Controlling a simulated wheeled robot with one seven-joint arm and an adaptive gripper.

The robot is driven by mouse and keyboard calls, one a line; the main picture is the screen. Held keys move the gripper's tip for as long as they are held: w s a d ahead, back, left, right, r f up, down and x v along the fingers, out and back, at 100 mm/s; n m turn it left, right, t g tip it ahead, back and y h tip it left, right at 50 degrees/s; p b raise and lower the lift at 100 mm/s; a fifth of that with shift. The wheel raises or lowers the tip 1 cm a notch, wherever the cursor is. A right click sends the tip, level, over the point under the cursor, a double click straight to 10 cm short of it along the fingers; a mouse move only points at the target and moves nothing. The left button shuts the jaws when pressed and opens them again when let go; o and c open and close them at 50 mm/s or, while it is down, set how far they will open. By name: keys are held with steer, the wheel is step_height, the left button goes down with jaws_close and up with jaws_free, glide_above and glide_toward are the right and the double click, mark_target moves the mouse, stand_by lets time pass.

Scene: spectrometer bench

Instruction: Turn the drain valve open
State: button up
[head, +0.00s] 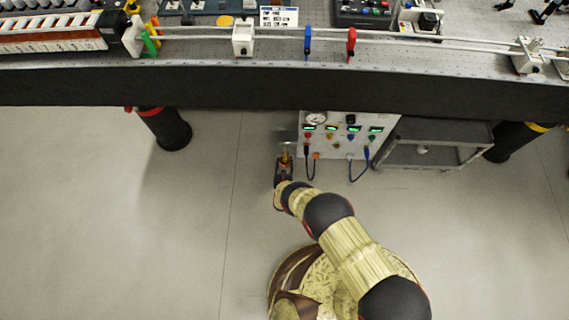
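In the head view, my arm reaches away from my base to the left side of a white control cabinet (345,137) under the bench. My gripper (284,167) is small and dark there, pointing toward the cabinet's left side. A small orange-yellow piece (286,156) shows at the gripper's tip; it may be the drain valve's handle, but it is too small to be sure. I cannot tell whether the fingers touch it, or whether they are open or shut. The valve's body and its position are not clear.
The long optical bench (200,88) spans the top, carrying rail-mounted parts. A dark leg (165,128) stands left of the cabinet. A grey cart (432,143) stands right of it. The floor (120,230) is clear.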

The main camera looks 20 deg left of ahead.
steer(key=shift+w, duration=0.15)
steer(key=shift+c, duration=0.9)
steer(key=c, duration=0.8)
jaws_close()
